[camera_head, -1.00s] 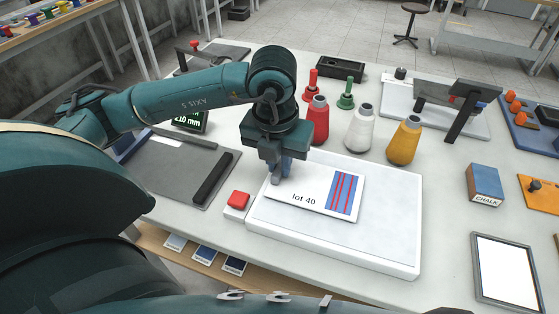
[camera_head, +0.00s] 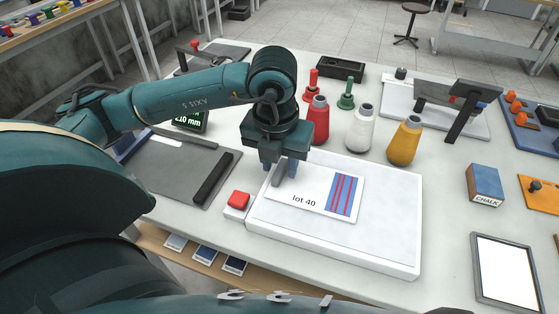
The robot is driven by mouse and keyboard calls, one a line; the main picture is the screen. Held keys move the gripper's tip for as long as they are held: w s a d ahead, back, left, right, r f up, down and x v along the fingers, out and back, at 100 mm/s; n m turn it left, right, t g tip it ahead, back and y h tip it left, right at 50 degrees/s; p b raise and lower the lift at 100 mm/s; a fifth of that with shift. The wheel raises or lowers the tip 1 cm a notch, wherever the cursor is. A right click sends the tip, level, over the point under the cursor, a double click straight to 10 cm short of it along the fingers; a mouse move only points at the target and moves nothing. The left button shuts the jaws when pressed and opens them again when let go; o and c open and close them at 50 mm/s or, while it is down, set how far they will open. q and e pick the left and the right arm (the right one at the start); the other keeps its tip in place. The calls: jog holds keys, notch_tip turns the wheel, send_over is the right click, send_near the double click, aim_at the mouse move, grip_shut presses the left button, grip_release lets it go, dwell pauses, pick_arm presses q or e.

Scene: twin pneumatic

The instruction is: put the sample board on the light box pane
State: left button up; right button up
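The sample board (camera_head: 312,204), a white card marked "lot 40" with blue and red stripes, lies on the white pane of the light box (camera_head: 390,245), over its upper left part. It looks flat and slightly turned to the pane's edges. A small grey upright piece (camera_head: 278,174) stands at the board's far left end. My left gripper (camera_head: 281,172) is directly over that end, pointing down. Its fingers are spread on either side of the grey piece, and it looks open. Whether a finger still touches the piece cannot be told. My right gripper is not in view.
A red button (camera_head: 239,199) sits at the light box's left. Red, white and yellow thread cones (camera_head: 403,141) stand behind it. A grey cutting board with a dark bar (camera_head: 213,178) lies left. A chalk box (camera_head: 484,185) and a framed panel (camera_head: 507,272) are on the right.

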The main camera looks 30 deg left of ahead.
pick_arm(q)
notch_tip(320, 180, up, 12)
jog(key=s, duration=0.1)
jog(key=shift+s+d+p, duration=0.15)
jog(key=shift+s+p, duration=0.05)
jog(key=shift+p, duration=0.1)
jog(key=shift+f, duration=0.1)
dwell(0.3)
